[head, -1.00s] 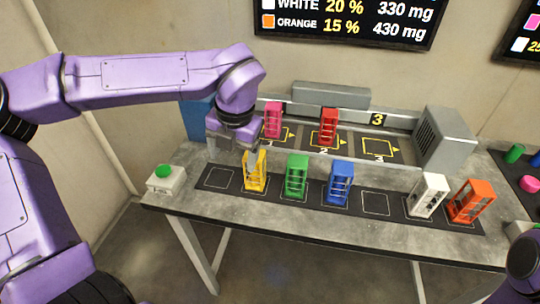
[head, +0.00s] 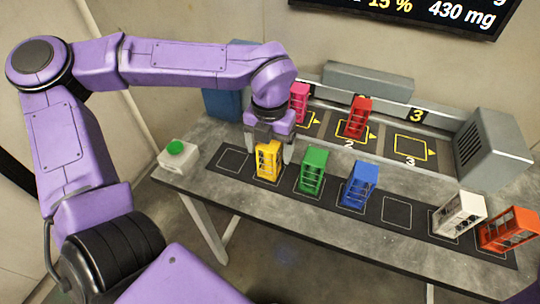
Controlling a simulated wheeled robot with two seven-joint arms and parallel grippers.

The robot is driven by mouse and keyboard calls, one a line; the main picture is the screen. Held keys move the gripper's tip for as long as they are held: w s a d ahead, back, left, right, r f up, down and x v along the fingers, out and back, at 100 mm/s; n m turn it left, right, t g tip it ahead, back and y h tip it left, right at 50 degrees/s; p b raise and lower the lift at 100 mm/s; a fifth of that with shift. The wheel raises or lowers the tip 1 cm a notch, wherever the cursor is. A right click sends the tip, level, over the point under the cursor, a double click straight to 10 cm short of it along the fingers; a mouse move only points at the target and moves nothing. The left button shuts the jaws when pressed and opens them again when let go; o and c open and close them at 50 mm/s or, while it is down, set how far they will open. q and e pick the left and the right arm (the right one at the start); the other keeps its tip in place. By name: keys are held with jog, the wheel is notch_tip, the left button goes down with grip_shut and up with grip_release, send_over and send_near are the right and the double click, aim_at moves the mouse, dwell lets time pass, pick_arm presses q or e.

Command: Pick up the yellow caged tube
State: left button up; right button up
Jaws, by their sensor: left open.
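The yellow caged tube (head: 268,161) stands upright on its outlined square on the black mat, second place from the left. My left gripper (head: 270,150) is open and points down over it, with a finger on either side of the upper part of the cage. I cannot tell whether the fingers touch it. My right gripper is not in view.
A green (head: 313,172) and a blue caged tube (head: 360,184) stand to the right, then white (head: 459,213) and orange (head: 508,230) ones. Pink (head: 299,103) and red (head: 357,118) ones stand behind in the booth. A green button box (head: 178,156) sits at left.

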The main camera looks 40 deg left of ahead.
pick_arm(q)
jog(key=shift+s+f, duration=0.1)
jog(key=shift+f, duration=0.15)
jog(key=c, duration=1.2)
